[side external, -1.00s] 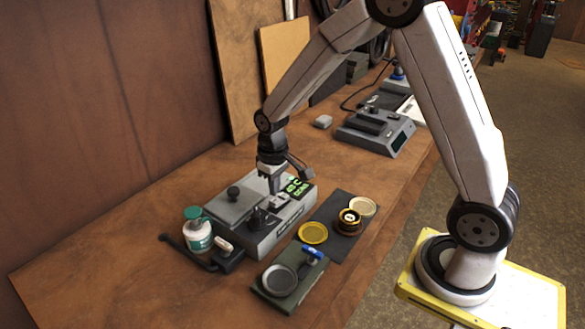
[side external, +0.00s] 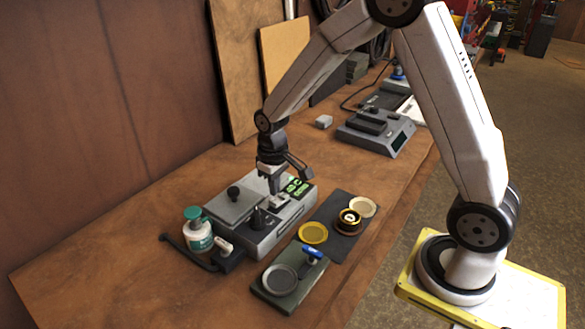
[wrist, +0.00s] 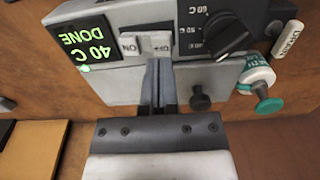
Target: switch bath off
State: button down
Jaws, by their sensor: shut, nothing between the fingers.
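The bath (side external: 262,238) is a grey box with a lidded top on the bench. Its green display (wrist: 84,40) reads 40 C DONE. In the wrist view its pale rocker switch (wrist: 146,44) has an ON half on the left and an OFF half on the right. A black dial (wrist: 226,36) with temperature marks sits right of the switch. My gripper (wrist: 160,62) is shut and empty, its tips at the edge of the OFF half in that view. I cannot tell whether they touch it. In the side view my gripper (side external: 272,190) is over the bath's top.
A white bottle with a green cap (side external: 199,232) and a black handle stand left of the bath. In front lie a green stand with a grey dish (side external: 279,279) and a dark mat (side external: 342,245) with round parts. Another device (side external: 375,135) is farther back.

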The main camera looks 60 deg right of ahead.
aim_at(276, 201)
jog(key=shift+f, duration=1.35)
dwell(1.4)
jog(key=shift+r, duration=3.55)
jog(key=shift+s, duration=0.1)
jog(key=s+a+t, duration=0.2)
jog(key=s+a, duration=0.1)
jog(key=s, duration=1)
jog(key=shift+f+t, duration=0.3)
jog(key=shift+w, duration=0.1)
